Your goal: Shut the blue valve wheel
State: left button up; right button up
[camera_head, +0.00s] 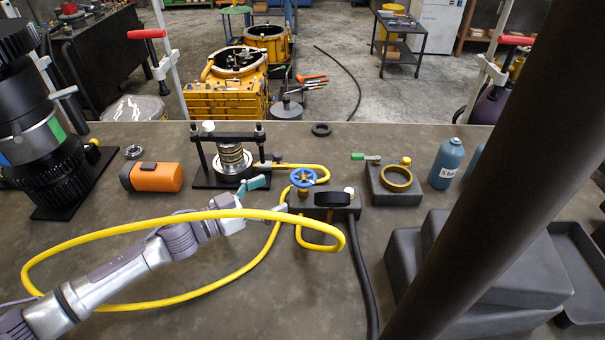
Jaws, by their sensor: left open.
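The blue valve wheel (303,177) sits on top of a dark valve block (323,203) near the middle of the bench. A yellow hose (100,236) joins at the block and loops widely to the left. My left gripper (265,197) is just left of the wheel, its teal-tipped fingers apart and empty. One finger points up and the other reaches toward the block. The gripper does not appear to hold the wheel; exact contact with the block or hose cannot be told. My right gripper is not in view.
A black press stand (203,168) with a metal cylinder stands behind my left gripper. An orange box (155,177) lies left. A block with a brass ring (396,178) and a blue bottle (448,163) stand right. A dark column crosses the right side. Grey cases lie behind it.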

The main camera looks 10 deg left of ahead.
aim_at(296, 179)
pick_arm(q)
jog(key=p+x, duration=0.1)
jog(key=x, duration=0.6)
jog(key=shift+w+p, duration=0.15)
jog(key=shift+p, duration=0.15)
jog(key=shift+x, duration=0.85)
jog(key=shift+f, duration=0.15)
jog(key=c, duration=1.1)
jog(key=shift+c, duration=0.2)
